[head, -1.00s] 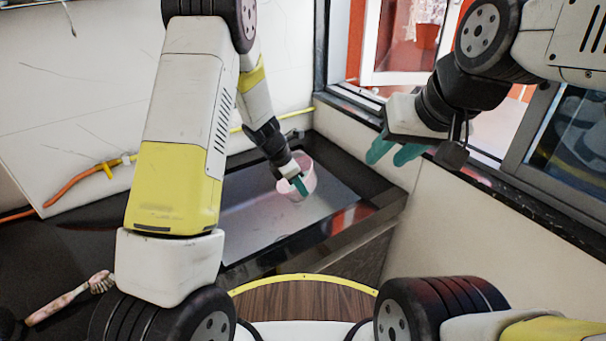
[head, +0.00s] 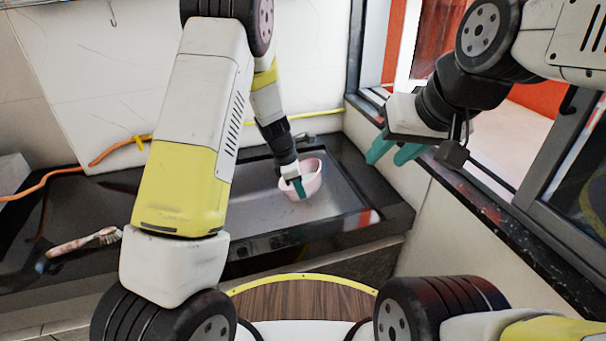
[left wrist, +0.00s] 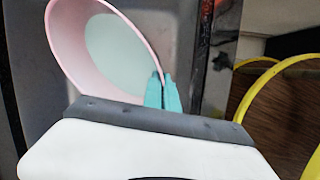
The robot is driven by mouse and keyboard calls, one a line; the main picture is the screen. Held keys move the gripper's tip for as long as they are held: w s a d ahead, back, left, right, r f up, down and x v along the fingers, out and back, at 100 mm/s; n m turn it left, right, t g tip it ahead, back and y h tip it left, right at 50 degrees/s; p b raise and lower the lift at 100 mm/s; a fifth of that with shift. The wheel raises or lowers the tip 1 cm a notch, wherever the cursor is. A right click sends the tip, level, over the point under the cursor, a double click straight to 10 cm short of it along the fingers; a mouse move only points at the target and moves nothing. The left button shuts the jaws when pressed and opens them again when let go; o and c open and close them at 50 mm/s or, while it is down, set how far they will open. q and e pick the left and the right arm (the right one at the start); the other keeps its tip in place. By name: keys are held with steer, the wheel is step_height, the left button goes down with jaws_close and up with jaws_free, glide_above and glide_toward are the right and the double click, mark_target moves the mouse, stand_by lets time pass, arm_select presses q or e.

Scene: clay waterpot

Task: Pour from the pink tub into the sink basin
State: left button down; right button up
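The pink tub (head: 313,181) is in or just over the grey sink basin (head: 255,211), towards its right end. I cannot tell whether it touches the basin floor. My left gripper (head: 298,187) is shut on the tub's rim. In the left wrist view its teal fingers (left wrist: 162,92) pinch the wall of the tub (left wrist: 68,42), one inside and one outside. The inside shows a pale grey-green area (left wrist: 118,52); I cannot tell if it is liquid or the bottom. My right gripper (head: 394,151) is empty, its teal fingers apart, by the window.
A dark counter (head: 90,200) surrounds the basin. A brush (head: 85,242) lies on it at the left. An orange and yellow hose (head: 110,152) runs along the back wall. A window sill (head: 480,190) runs along the right wall. The left part of the basin is clear.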

arm_select(q)
steer(key=shift+d, duration=0.1)
steer(key=shift+f, duration=0.1)
steer(key=shift+d+f+t+y, duration=0.1)
steer(key=shift+f+t+y, duration=0.2)
steer(key=shift+y, duration=0.4)
steer(key=shift+a+f+t+y, duration=0.2)
steer(key=shift+f+t+y, duration=0.15)
steer(key=shift+y, duration=0.35)
steer(key=shift+r, duration=0.1)
steer(key=shift+m+t+y, duration=0.25)
steer(key=shift+m+y, duration=0.05)
steer(key=shift+w+v, duration=0.2)
steer(key=shift+v, duration=0.6)
steer(key=shift+w+v, duration=0.2)
steer(key=shift+v, duration=0.6)
steer(key=shift+w+v, duration=0.15)
steer(key=shift+v, duration=0.65)
steer(key=shift+w+r, duration=0.1)
